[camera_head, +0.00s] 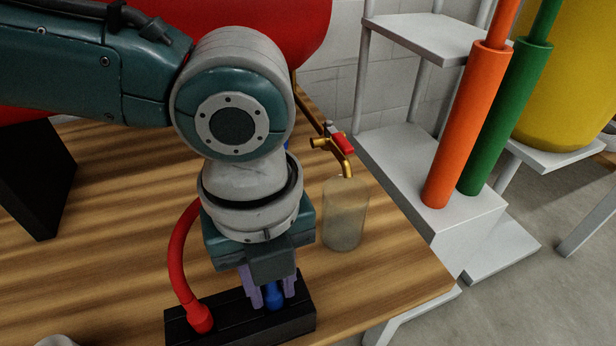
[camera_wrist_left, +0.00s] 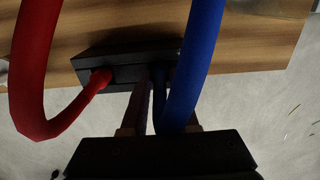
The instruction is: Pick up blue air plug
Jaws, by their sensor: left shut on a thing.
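The blue air plug (camera_head: 273,296) stands at the black block (camera_head: 190,335) on the wooden table, between the purple fingers of my left gripper (camera_head: 267,295). My left gripper comes down from above and is shut on the plug. In the left wrist view, the blue hose (camera_wrist_left: 196,60) rises past the gripper (camera_wrist_left: 158,128) from the plug. The fingers and hose hide much of the plug there, and I cannot tell whether it is still seated in the block. My right gripper is in neither view.
A red plug (camera_head: 200,318) with a red hose (camera_head: 178,255) sits in the same block, left of my gripper. A cloudy jar (camera_head: 344,215) stands under a brass tap (camera_head: 338,150) to the right. Orange (camera_head: 460,130) and green (camera_head: 505,120) cylinders stand on a white stand beyond the table edge.

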